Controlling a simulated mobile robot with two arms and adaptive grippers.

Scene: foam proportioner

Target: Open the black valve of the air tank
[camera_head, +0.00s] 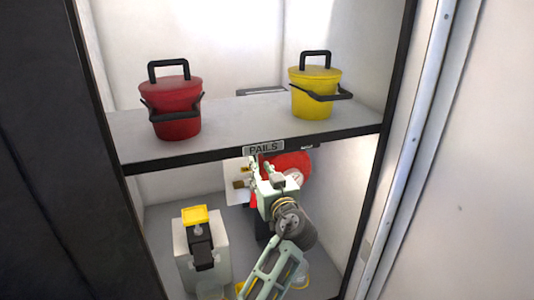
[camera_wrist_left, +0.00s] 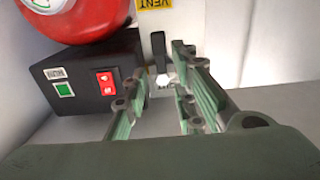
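The black valve (camera_wrist_left: 159,52) shows in the left wrist view as an upright black lever above a pale hex fitting (camera_wrist_left: 166,79). My left gripper (camera_wrist_left: 161,70) is open, with its two fingers apart on either side of the line to the valve. I cannot tell whether either finger touches it. The red air tank (camera_wrist_left: 75,18) is at upper left in that view. In the head view the tank (camera_head: 296,163) is partly behind my left gripper (camera_head: 256,168), in the lower compartment. The valve cannot be made out there. My right gripper is not in view.
A black box (camera_wrist_left: 80,88) with a red switch and green button stands left of the fingers. A yellow VENT label (camera_wrist_left: 155,4) is above. A shelf (camera_head: 235,118) with red (camera_head: 172,105) and yellow (camera_head: 313,92) pails overhangs. A white box (camera_head: 202,250) stands lower left.

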